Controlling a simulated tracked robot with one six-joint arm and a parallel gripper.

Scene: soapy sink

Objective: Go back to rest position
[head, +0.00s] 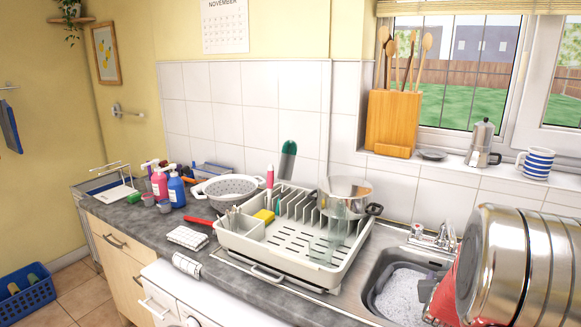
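I cannot make out my gripper in the head view, so its opening and what it may hold do not show. A large shiny banded metal cylinder (518,262) with red parts beside it fills the lower right, very close to the camera. I cannot tell for sure whether it is part of my arm. It hides the right side of the sink (374,276), which holds white foam (403,296) and a dark item partly sunk in it.
A pale dish rack (256,256) with a steel pot (345,190) and a yellow sponge (264,216) stands left of the sink. A white colander (228,188) and soap bottles (176,188) are further left. The sill holds a moka pot (483,143) and a striped mug (537,163).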

